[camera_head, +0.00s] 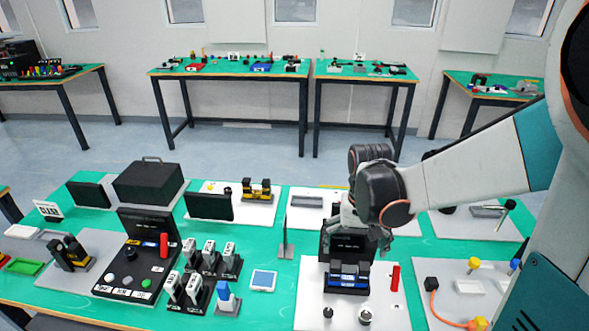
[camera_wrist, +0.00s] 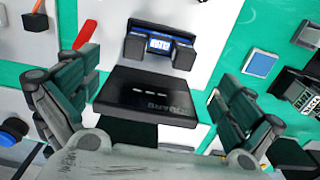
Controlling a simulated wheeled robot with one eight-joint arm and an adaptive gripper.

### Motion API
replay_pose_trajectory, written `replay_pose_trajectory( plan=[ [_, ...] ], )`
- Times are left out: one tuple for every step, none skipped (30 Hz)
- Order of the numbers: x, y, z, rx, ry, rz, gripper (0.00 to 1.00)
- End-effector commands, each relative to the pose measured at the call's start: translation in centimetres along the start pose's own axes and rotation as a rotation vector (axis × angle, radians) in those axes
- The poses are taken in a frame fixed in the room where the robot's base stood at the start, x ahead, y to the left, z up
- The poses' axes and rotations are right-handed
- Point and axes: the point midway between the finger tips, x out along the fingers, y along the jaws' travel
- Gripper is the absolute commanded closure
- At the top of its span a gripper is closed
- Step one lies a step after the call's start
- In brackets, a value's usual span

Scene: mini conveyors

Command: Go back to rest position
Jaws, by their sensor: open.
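My gripper (camera_head: 360,235) hangs at the end of my arm over the white board (camera_head: 310,300) at the front of the green table. In the wrist view my gripper (camera_wrist: 150,82) is open, with one finger at the left and one at the right. A black panel with white lettering (camera_wrist: 148,95) shows between the fingers with space on both sides. In the head view this panel (camera_head: 345,243) stands behind a small conveyor with a blue part (camera_head: 348,280), partly hidden by my gripper. The conveyor also shows in the wrist view (camera_wrist: 158,45).
A grey upright plate (camera_head: 286,238), a blue square pad (camera_head: 263,281) and several white-topped switches (camera_head: 208,255) stand to the left. A black box (camera_head: 148,183) stands farther back. Floor is clear behind the table.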

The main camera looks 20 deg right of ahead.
Motion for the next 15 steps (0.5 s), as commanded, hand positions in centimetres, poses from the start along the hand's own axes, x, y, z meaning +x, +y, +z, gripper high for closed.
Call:
replay_pose_trajectory(
  plan=[
    [0.0,0.0,0.0,-0.001,0.001,0.000,0.00],
    [-0.1,0.0,0.0,-0.002,0.002,0.000,0.00],
    [-0.3,-0.1,0.1,-0.007,0.007,0.000,0.00],
    [-0.5,-0.2,0.1,-0.012,0.013,0.000,0.00],
    [-0.8,-0.4,0.2,-0.019,0.021,0.000,0.00],
    [-1.4,-0.6,0.3,-0.032,0.037,-0.001,0.00],
    [-1.9,-0.8,0.4,-0.044,0.052,-0.001,0.00],
    [-2.5,-1.1,0.6,-0.059,0.069,-0.002,0.00],
    [-3.4,-1.5,0.8,-0.081,0.095,-0.003,0.00],
    [-4.1,-1.8,1.0,-0.099,0.117,-0.005,0.00],
    [-4.8,-2.1,1.2,-0.115,0.139,-0.006,0.00],
    [-5.6,-2.5,1.6,-0.138,0.168,-0.009,0.00],
    [-6.2,-2.7,1.9,-0.153,0.189,-0.011,0.00],
    [-6.7,-2.9,2.2,-0.167,0.210,-0.015,0.00],
    [-7.4,-3.1,2.7,-0.185,0.237,-0.020,0.00]
  ],
)
